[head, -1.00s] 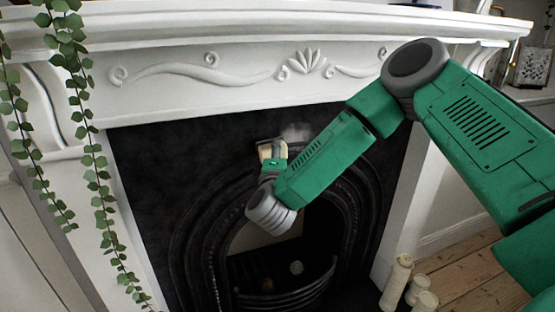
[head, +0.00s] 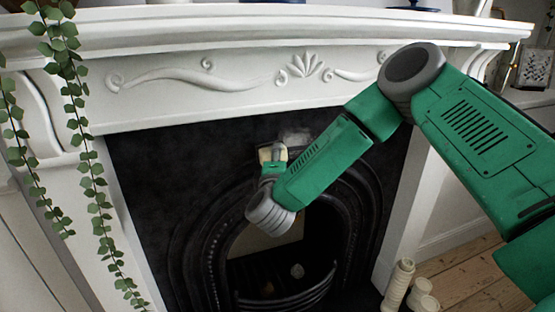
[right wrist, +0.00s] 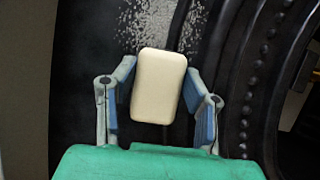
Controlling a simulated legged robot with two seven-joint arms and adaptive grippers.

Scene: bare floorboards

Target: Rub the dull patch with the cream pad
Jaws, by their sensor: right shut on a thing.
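The dull patch (head: 295,136) is a pale, speckled area on the black fireplace surround, above the arch. In the head view the pad (head: 265,154) is at the lower left of the patch, partly hidden by my right gripper (head: 272,160). I cannot tell whether the pad touches the surface. My left gripper is not in view.
A white carved mantel (head: 220,82) projects above the black surround. The raised dark arch (right wrist: 255,85) curves close to the gripper's right. A trailing plant (head: 88,170) hangs at the left.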

